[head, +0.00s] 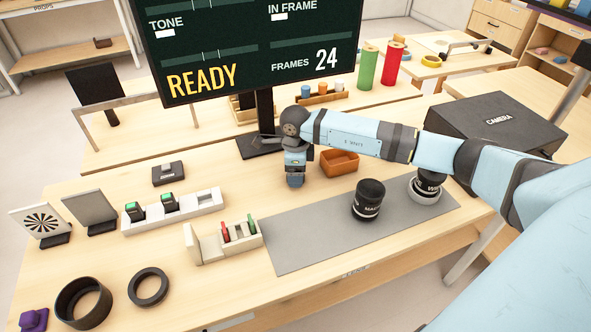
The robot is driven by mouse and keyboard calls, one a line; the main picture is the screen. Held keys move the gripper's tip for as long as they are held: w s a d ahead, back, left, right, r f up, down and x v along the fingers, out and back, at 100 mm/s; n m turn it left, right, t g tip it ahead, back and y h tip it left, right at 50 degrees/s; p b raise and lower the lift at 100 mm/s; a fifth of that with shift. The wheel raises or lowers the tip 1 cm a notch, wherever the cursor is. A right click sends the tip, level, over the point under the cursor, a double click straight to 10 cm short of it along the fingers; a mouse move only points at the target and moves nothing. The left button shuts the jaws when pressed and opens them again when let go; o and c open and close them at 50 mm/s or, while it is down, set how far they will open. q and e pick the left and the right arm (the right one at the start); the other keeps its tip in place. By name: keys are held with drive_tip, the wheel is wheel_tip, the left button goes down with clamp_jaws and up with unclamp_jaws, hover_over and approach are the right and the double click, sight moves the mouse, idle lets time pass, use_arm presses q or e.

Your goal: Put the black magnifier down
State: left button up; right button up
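A black cylinder (367,201) with white lettering that seems to start "MA" looks like the black magnifier. It stands upright on the grey mat (300,243), and no gripper touches it. My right gripper (295,182) points down left of the mat's back part, beside the orange tray, apart from the cylinder. Its fingers are small and partly hidden by its own body, so I cannot tell whether they are open. My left gripper is not in view.
A second black lensed cylinder (428,183) sits in a white ring at the mat's right end. An orange tray (339,162) is behind the mat. A white rack (222,241) with coloured pieces stands left. A black camera box (495,125) is at the right. The mat's left part is clear.

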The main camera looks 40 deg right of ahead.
wheel_tip(320, 180, up, 12)
drive_tip(key=shift+r, duration=0.15)
idle(0.3)
idle(0.4)
